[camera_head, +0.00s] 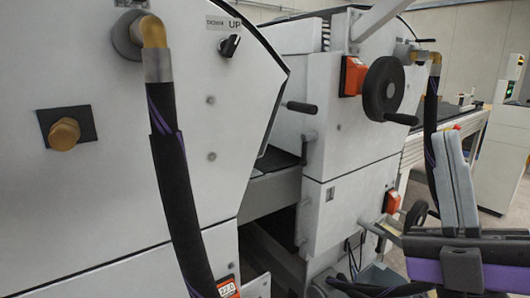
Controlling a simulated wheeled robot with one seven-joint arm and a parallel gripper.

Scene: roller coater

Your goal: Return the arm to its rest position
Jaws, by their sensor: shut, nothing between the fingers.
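My gripper (452,150) is at the right of the head view, its grey fingers pointing up and lying together with nothing held. My dark and purple arm part (470,262) shows below the fingers at the lower right edge. The fingers appear in front of the right part of the roller coater, and no contact with it can be made out. The rest of my arm is mostly outside the view.
The white roller coater (100,180) fills the left and middle. A black hose (170,175) hangs on its front. A black handwheel (383,88) with a crank handle sticks out left of my gripper. A white cabinet (505,155) stands at the far right.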

